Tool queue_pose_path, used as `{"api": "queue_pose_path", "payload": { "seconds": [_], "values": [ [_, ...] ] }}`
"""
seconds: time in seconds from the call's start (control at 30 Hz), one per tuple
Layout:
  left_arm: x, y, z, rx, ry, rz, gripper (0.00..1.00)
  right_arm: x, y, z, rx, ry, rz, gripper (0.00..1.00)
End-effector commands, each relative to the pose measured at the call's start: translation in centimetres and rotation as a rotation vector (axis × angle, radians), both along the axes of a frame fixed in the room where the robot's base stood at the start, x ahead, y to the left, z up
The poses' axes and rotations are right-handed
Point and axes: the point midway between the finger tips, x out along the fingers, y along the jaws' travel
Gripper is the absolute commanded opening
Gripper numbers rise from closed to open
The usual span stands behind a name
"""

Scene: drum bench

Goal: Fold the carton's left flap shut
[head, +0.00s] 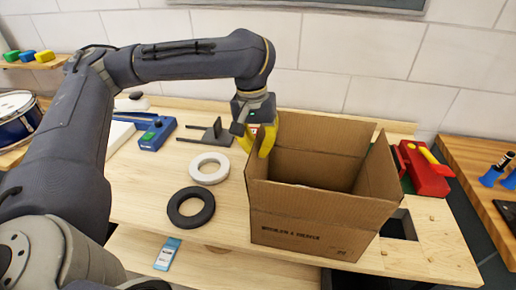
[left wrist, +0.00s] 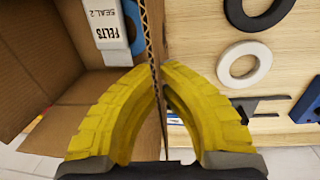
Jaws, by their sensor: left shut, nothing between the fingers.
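The brown cardboard carton (head: 310,218) stands open on the bench, its right flap (head: 382,172) upright. My left gripper (head: 257,146) is over the carton's left edge, pointing down, with yellow fingers. In the left wrist view my left gripper (left wrist: 160,78) is shut, its fingertips together at the thin upright cardboard edge of the left side (left wrist: 151,40). It holds nothing; I cannot tell if it touches the cardboard. The carton's inside shows left of that edge, with a white box marked FELTS (left wrist: 105,22) in it. My right gripper is not in view.
A white ring (head: 209,168) and a black ring (head: 190,207) lie left of the carton. A blue tool (head: 157,133) and a dark bracket (head: 213,132) lie behind them. A red and yellow item (head: 425,168) is right of the carton. Bare bench (head: 150,185) shows at left.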

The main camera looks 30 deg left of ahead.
Motion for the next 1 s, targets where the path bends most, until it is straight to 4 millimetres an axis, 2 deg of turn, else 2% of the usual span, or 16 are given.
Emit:
{"api": "queue_pose_path", "payload": {
  "seconds": [0.7,1.0],
  "values": [
    [1.0,-2.9,-0.3,0.395,0.125,0.000,0.00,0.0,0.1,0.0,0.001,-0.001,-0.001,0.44],
    [1.2,-3.6,-0.7,0.506,0.164,0.000,0.00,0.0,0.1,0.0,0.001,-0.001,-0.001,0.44]
  ]
}}
